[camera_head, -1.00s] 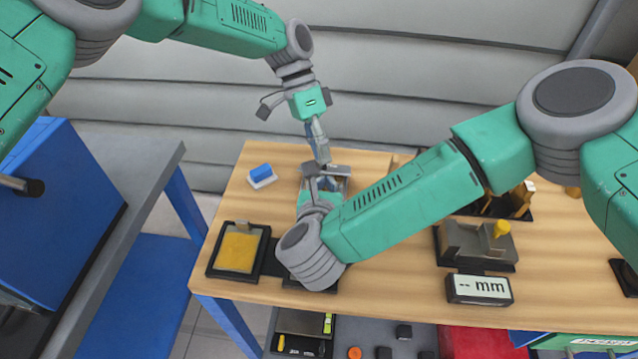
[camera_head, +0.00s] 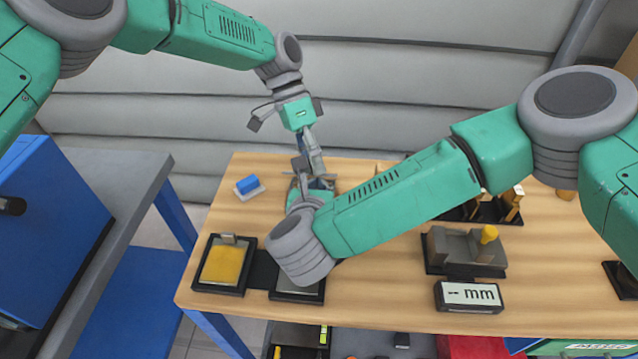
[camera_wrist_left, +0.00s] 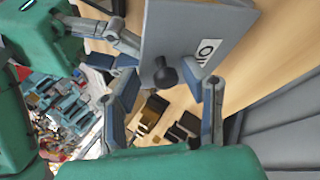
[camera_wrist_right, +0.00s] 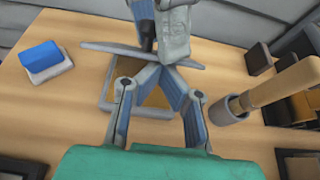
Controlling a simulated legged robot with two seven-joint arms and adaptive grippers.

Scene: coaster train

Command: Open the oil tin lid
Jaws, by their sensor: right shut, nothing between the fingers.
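The oil tin's grey lid (camera_wrist_left: 205,30), with a dark knob (camera_wrist_left: 166,76) and an OIL label, fills the upper middle of the left wrist view. In the right wrist view the lid (camera_wrist_right: 110,49) is nearly edge-on above the grey tin (camera_wrist_right: 97,103), whose brown inside shows. My left gripper (camera_wrist_left: 160,82) is open, its fingers apart on either side of the knob, without clear contact. My right gripper (camera_wrist_right: 160,78) is shut and empty by the tin and the lid's near edge; whether it touches the lid is unclear. In the head view my right arm partly hides the tin.
A blue block on a white base (camera_head: 248,187) lies left of the tin. A yellow-topped tray (camera_head: 221,264) is at the table's front left. A grey fixture with a yellow knob (camera_head: 466,250) and a mm display (camera_head: 469,296) stand at right. A wooden-handled tool (camera_wrist_right: 275,88) stands close right of my right gripper.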

